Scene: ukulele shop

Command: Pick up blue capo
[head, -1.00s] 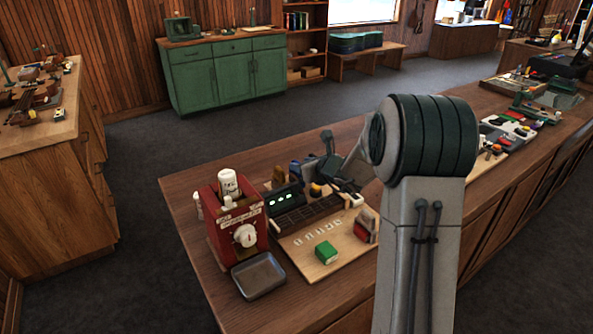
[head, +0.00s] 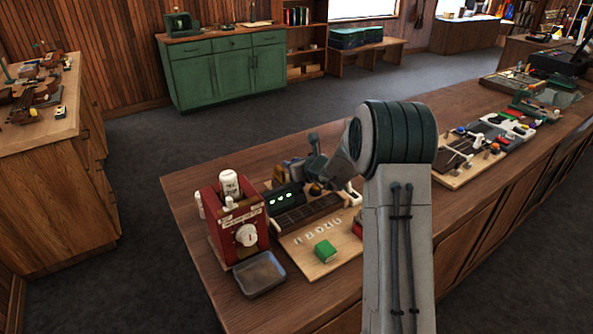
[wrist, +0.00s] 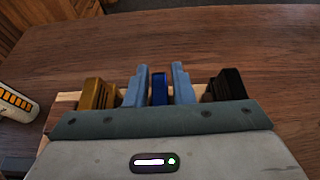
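The blue capo (wrist: 159,88) stands upright in the wrist view, between a mustard capo on its left (wrist: 97,94) and a black capo on its right (wrist: 229,83). My gripper (wrist: 161,70) is open, with one light blue-grey finger on each side of the blue capo. A narrow gap shows on both sides of it. The lower parts of the capos are hidden behind my gripper's body. In the head view, my gripper is at the back of the wooden board, partly hidden by my arm.
A red box machine (head: 238,225) with a white knob and a grey tray (head: 260,273) stand to the left. More boards with parts (head: 465,155) lie farther right. Bare counter shows behind the capos.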

